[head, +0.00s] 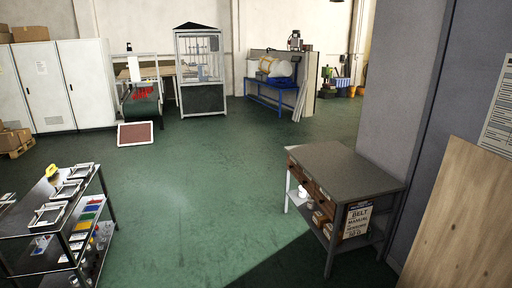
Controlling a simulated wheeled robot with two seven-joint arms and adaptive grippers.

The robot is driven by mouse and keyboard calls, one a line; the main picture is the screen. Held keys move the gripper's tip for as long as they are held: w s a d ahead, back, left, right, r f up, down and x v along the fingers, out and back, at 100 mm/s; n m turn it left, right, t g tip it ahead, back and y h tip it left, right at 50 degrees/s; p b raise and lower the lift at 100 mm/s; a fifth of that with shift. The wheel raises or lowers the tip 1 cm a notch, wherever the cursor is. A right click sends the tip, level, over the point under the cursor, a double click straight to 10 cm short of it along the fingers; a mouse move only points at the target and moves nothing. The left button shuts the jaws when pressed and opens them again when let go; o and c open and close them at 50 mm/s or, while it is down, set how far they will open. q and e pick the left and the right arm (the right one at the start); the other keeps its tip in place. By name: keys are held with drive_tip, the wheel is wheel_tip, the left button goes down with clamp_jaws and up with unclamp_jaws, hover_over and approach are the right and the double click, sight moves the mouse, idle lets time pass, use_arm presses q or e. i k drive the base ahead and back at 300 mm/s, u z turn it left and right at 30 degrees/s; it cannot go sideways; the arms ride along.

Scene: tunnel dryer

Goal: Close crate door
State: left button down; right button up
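No crate with a door can be made out for certain. A large light wooden panel (462,222) stands tilted at the right edge, cut off by the picture; I cannot tell whether it is part of a crate or its door. A framed cabinet with clear upper panels (200,62) stands at the back, and I cannot tell whether its front is open or shut. Neither of my grippers is in view.
A grey-topped workbench (345,167) with drawers stands right of centre, near a grey pillar (398,90). A metal shelf cart (30,238) is at lower left. White lockers (50,85) and a reddish framed panel (135,133) are farther back. The green floor between is clear.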

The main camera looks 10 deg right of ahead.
sight(463, 239)
drive_tip(key=z, duration=0.2)
drive_tip(key=i, duration=1.9)
drive_tip(key=z, duration=1.1)
drive_tip(key=i, duration=1.3)
drive_tip(key=z, duration=1.7)
drive_tip(key=i, duration=1.1)
drive_tip(key=z, duration=0.45)
